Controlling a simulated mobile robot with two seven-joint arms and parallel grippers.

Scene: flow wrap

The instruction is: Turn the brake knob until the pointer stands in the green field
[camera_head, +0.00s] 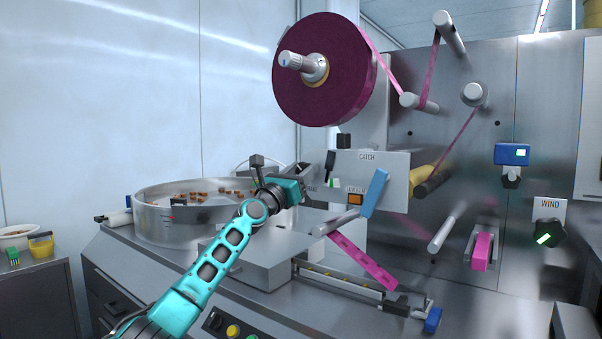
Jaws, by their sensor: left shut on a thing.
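My left arm reaches in from the bottom, and its left gripper (302,171) is at the left edge of the grey control panel (397,172). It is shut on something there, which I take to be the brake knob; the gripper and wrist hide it. A partly covered label, seemingly ending in "AKE", shows just below the fingers. A small green patch (331,183) shows right of the gripper, below a black lever (330,163). I cannot make out a pointer or where it stands. My right gripper is not in view.
A large purple film reel (324,70) hangs above the panel. A round steel bowl (166,225) with brown pieces stands left of the gripper. An orange button (355,199) and blue lever (376,194) are to the right. A WIND knob (549,233) is far right.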

